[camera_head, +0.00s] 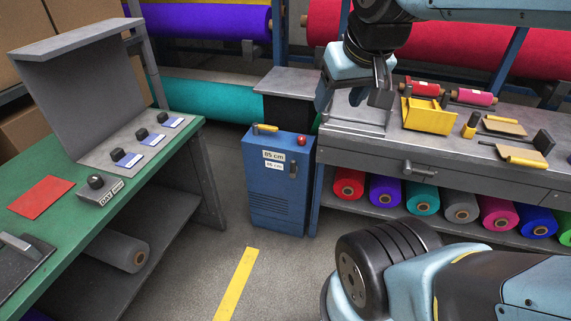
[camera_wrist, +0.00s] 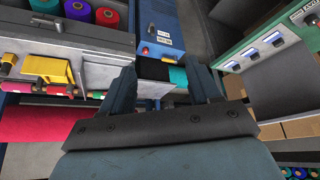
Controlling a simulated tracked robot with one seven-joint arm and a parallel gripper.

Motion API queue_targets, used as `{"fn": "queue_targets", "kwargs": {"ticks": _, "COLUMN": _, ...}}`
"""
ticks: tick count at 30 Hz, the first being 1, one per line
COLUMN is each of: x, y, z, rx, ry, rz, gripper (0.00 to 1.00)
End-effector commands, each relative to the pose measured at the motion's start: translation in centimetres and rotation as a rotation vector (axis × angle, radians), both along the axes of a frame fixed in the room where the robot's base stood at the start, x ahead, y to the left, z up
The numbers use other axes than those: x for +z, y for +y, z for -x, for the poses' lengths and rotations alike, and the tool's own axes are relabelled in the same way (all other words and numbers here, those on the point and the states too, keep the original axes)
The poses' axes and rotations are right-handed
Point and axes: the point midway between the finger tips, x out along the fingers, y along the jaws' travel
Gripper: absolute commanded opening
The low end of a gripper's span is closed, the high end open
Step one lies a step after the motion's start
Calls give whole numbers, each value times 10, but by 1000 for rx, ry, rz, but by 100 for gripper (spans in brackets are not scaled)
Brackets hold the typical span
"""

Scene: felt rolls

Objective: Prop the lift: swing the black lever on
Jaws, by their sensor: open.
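The blue lift cabinet (camera_head: 277,205) stands on the floor between the two benches, with two white labels on its front, the upper reading 85 cm. A small black lever (camera_head: 292,169) is upright on the right of its front face. A red button (camera_head: 302,141) and a yellow bar (camera_head: 265,128) are on its top. My gripper (camera_head: 357,98) is open and empty, above the left end of the grey bench and up to the right of the cabinet.
The grey bench (camera_head: 390,145) carries a yellow holder (camera_head: 428,115) and small rolls, with coloured felt rolls beneath. The green bench (camera_head: 150,158) with several switches stands left. A grey plate (camera_head: 281,80) is behind the cabinet. The floor before the cabinet is clear.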

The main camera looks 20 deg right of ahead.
Motion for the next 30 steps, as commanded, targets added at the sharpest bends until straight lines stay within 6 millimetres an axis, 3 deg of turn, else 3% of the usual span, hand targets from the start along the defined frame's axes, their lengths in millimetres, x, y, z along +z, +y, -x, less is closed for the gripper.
{"fn": "queue_targets", "kwargs": {"ticks": 12, "x": 0, "y": 0, "z": 0, "rx": 0, "ry": 0, "rz": 0, "gripper": 62}}
{"fn": "queue_targets", "kwargs": {"ticks": 15, "x": 0, "y": 0, "z": -1, "rx": 1, "ry": 4, "rz": 2, "gripper": 53}}
{"fn": "queue_targets", "kwargs": {"ticks": 17, "x": -2, "y": -1, "z": -3, "rx": 3, "ry": 15, "rz": 7, "gripper": 53}}
{"fn": "queue_targets", "kwargs": {"ticks": 30, "x": -47, "y": -28, "z": -59, "rx": 59, "ry": 255, "rz": 184, "gripper": 53}}
